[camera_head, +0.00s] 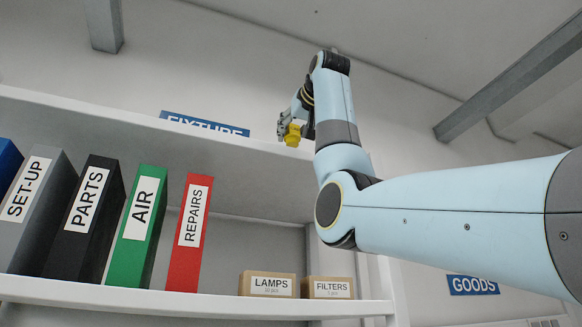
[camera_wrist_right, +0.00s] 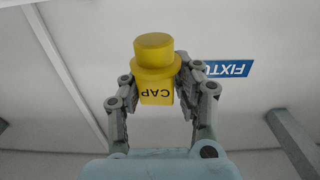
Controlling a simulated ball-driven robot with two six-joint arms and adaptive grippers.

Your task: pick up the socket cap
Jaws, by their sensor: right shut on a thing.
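The yellow socket cap (camera_wrist_right: 155,68) has a round knob, a wider flange and a square lower part marked CAP. My right gripper (camera_wrist_right: 158,88) is shut on the socket cap, with a finger on each side of its lower part. In the head view the socket cap (camera_head: 293,135) is small, held in my right gripper (camera_head: 286,128) up in front of the wall near the top of the shelf unit. My left gripper is not in view.
A white shelf unit (camera_head: 150,309) holds several binders, with a red one (camera_head: 187,255) at their right end, and boxes marked LAMPS (camera_head: 268,284) and FILTERS (camera_head: 327,288). A blue FIXTURE sign (camera_head: 204,124) is partly hidden behind the shelf top. Grey beams cross overhead.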

